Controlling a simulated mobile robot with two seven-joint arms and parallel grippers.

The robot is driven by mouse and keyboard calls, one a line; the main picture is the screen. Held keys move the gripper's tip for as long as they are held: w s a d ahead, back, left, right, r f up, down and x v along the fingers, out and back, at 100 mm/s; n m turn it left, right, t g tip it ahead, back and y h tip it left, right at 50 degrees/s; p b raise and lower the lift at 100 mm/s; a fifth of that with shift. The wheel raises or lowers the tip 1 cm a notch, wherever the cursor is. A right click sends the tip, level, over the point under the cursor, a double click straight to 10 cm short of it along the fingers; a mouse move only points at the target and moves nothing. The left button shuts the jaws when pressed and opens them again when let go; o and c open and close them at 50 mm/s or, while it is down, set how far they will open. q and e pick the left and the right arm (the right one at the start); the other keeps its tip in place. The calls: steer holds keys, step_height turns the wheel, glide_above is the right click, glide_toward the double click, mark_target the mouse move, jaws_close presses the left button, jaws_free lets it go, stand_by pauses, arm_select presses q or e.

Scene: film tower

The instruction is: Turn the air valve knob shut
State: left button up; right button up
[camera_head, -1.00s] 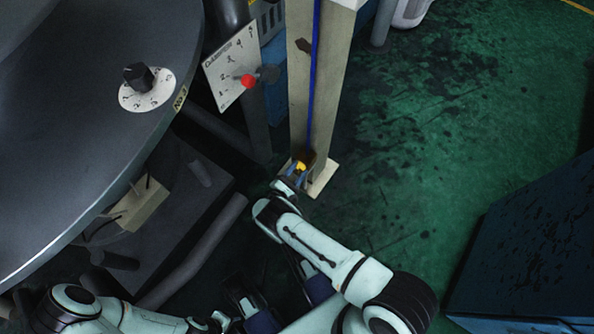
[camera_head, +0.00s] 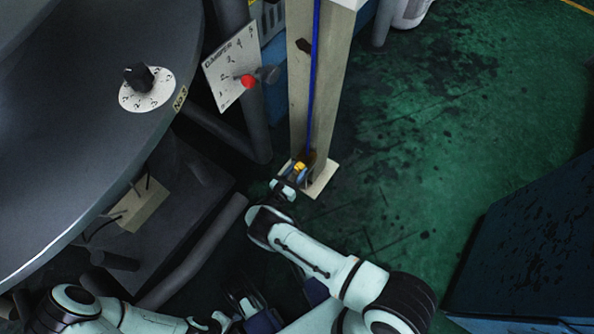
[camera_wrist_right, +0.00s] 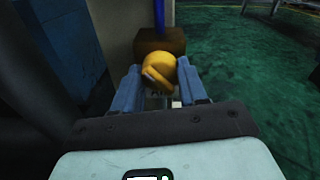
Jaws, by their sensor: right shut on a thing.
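The yellow air valve knob (camera_head: 299,168) sits low at the foot of a cream post, at the lower end of a blue hose. In the right wrist view the knob (camera_wrist_right: 160,74) is a rounded yellow piece with a lever-like part, in front of a brown block (camera_wrist_right: 160,41). My right gripper (camera_head: 292,175) reaches down to it, and its two blue fingers (camera_wrist_right: 162,88) stand on either side of the knob, shut on it. The lower part of the knob is hidden between the fingers. My left arm shows at the bottom left, but its fingertips cannot be made out clearly.
The cream post (camera_head: 318,95) with its base plate (camera_head: 322,178) stands beside the knob. A large dark round machine (camera_head: 80,130) with a black dial fills the left. A scale plate with a red-knobbed lever (camera_head: 248,81) is near the post.

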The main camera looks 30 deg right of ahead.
steer(key=n, duration=0.4)
steer(key=shift+a, duration=0.15)
steer(key=shift+n, duration=2.6)
steer(key=o, duration=1.1)
steer(key=shift+c, duration=0.2)
steer(key=v, duration=1.3)
steer(key=shift+a, duration=0.3)
steer(key=shift+w, duration=0.1)
